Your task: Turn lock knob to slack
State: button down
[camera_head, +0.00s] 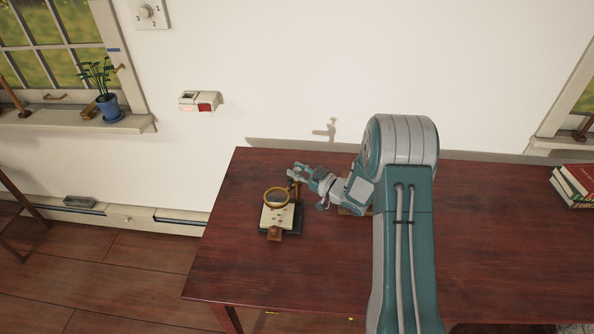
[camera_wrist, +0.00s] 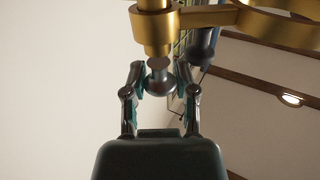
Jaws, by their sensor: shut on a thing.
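A brass magnifier stand (camera_head: 277,196) stands on the desk's left part, its ring over a pale plate with small dark items. My gripper (camera_head: 297,172) reaches in from the right at the stand's back. In the wrist view, the brass collar and arm (camera_wrist: 153,28) fill the top. A grey, round-ended lock knob (camera_wrist: 160,80) sits below the collar, between the fingertips of my gripper (camera_wrist: 160,74), which is shut on it. The knob's turn angle cannot be read. In the head view the knob is too small to make out.
The dark red wooden desk (camera_head: 330,270) is mostly bare around the stand. Books (camera_head: 574,186) lie at its far right edge. The wall is close behind, with a white and red box (camera_head: 200,101) and a numbered dial (camera_head: 149,12). A potted plant (camera_head: 107,103) stands on the sill.

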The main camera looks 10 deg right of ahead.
jog(key=shift+n+g+y, duration=1.5)
jog(key=shift+g, duration=0.3)
jog(key=shift+c, duration=1.9)
grip_release()
jog(key=v, duration=1.2)
jog(key=shift+w, duration=0.2)
jog(key=shift+d+f, duration=0.1)
